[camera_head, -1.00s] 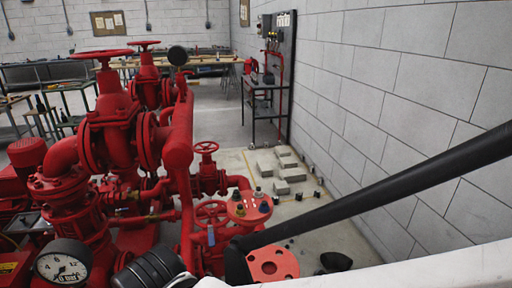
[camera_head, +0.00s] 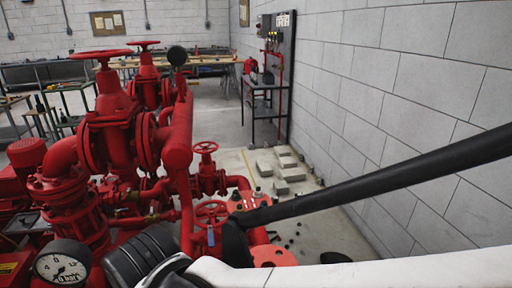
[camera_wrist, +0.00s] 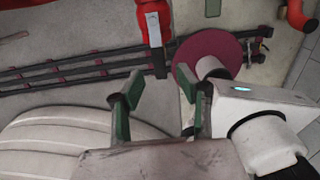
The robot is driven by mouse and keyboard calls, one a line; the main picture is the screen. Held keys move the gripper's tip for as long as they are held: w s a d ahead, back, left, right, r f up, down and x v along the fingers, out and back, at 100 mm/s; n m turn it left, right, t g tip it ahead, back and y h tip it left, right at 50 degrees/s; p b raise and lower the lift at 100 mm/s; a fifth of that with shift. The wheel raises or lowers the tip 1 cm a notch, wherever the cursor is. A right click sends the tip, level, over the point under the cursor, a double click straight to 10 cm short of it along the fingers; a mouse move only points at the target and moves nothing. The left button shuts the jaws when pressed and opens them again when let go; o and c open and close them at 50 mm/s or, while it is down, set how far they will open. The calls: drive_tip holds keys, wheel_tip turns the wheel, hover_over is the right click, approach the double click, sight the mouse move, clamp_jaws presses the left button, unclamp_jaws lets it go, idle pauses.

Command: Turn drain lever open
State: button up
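My gripper (camera_wrist: 159,78) shows in the wrist view, with two green-padded fingers spread apart and nothing between them. It points at a red vertical pipe (camera_wrist: 153,25) with a white tag, beside dark horizontal rails. I cannot pick out the drain lever for sure. In the head view a small blue piece (camera_head: 211,237) sits by a red handwheel (camera_head: 210,209), but I cannot tell whether it is a lever. A small brass-coloured fitting (camera_head: 122,212) is on the thin red pipework to the left. My gripper cannot be made out in the head view, where my arm hides the lower middle.
Red pumps and pipes fill the left, with a pressure gauge (camera_head: 62,269) at lower left. A red round flange (camera_wrist: 208,52) lies close beyond the right finger. Grey blocks (camera_head: 277,165) stand on the floor. A block wall (camera_head: 430,90) bounds the right.

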wheel_tip(320, 180, up, 8)
drive_tip(key=shift+r, duration=0.25)
idle(0.4)
drive_tip(key=w+d+m+t+y, duration=0.25)
drive_tip(key=w+d+m, duration=0.75)
drive_tip(key=d+m, duration=0.65)
drive_tip(key=w+d+m+t+h, duration=0.2)
drive_tip(key=d+m+t, duration=0.2)
drive_tip(key=d+m, duration=1.5)
drive_tip(key=m, duration=0.4)
drive_tip(key=shift+t, duration=0.35)
drive_tip(key=shift+w+h, duration=0.1)
drive_tip(key=shift+h, duration=0.15)
